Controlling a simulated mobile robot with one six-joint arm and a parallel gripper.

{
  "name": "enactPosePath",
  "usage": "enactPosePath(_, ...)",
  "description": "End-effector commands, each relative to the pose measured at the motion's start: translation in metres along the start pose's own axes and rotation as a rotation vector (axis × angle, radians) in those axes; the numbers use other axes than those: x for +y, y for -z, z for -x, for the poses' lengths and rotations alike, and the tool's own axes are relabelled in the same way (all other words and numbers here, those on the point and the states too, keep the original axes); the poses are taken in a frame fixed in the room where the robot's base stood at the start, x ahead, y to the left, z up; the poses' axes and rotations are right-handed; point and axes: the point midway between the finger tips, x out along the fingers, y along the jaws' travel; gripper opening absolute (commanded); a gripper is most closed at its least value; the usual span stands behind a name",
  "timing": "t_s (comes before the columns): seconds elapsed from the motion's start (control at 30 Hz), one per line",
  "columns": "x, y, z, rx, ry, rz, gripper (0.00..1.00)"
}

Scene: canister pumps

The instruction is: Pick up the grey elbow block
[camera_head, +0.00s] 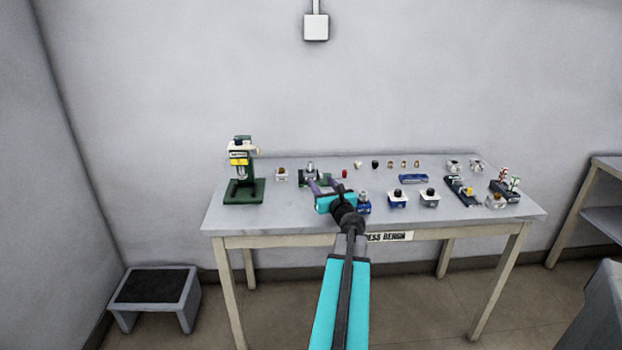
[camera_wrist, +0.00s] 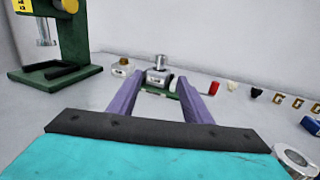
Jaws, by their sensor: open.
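A grey block with an upright metal cylinder on top (camera_wrist: 159,72) sits on a dark green base. It shows between my fingers in the wrist view, beyond their tips, and in the head view (camera_head: 310,168) near the tips. It may be the grey elbow block, but its shape is too small to be sure. My gripper (camera_wrist: 160,80) is open and empty, its two purple fingers apart and pointing toward the green base. In the head view my gripper (camera_head: 325,184) is over the left half of the bench. My gripper partly hides the green base.
A green press (camera_head: 243,188) stands left on the bench (camera_head: 285,212). A white block with a brown top (camera_head: 281,175) is just left of the green base. A red cylinder (camera_wrist: 214,87) is to the right. Blue and white blocks (camera_head: 397,198) stand along the right front.

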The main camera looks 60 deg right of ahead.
Motion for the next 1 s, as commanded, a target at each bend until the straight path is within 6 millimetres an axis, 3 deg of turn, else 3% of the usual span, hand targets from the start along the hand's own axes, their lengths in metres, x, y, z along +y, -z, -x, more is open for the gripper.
enactPosePath(0.37, -0.011, 0.0, -0.006, 0.0, 0.011, 0.0, 0.45)
enactPosePath(1.0, -0.013, 0.0, -0.065, 0.0, 0.012, 0.0, 0.45)
